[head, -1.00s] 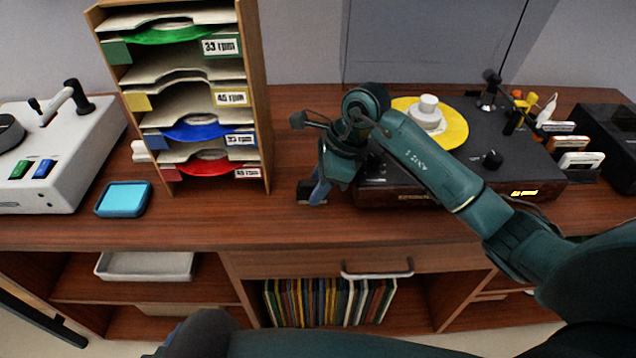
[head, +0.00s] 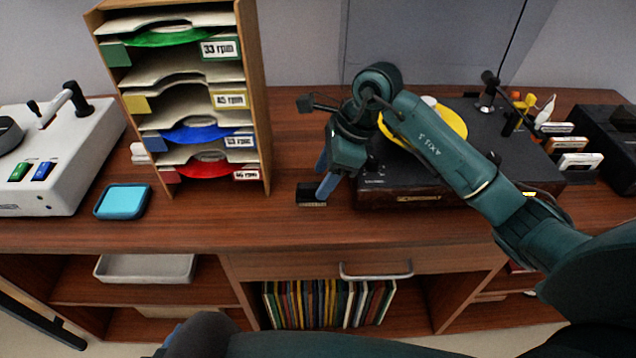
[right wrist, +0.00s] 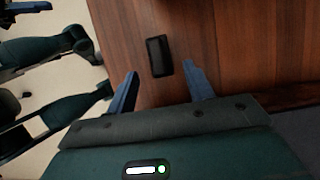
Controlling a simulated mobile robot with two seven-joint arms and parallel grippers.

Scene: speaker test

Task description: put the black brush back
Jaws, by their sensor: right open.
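The black brush (head: 312,194) lies on the wooden cabinet top, left of the turntable's front left corner. In the right wrist view the brush (right wrist: 159,56) is a small dark block lying on the wood, beyond the fingertips and between their lines. My right gripper (head: 325,178) is just above and right of the brush in the head view, its blue fingers pointing down. In the right wrist view its fingers (right wrist: 162,84) are spread with nothing between them. My left gripper is not seen in either view.
The turntable (head: 400,193) with a yellow record (head: 455,122) stands to the right, partly behind my arm. A record rack (head: 262,120), a blue tray (head: 122,202) and a white machine (head: 62,185) stand to the left. Wood between rack and brush is clear.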

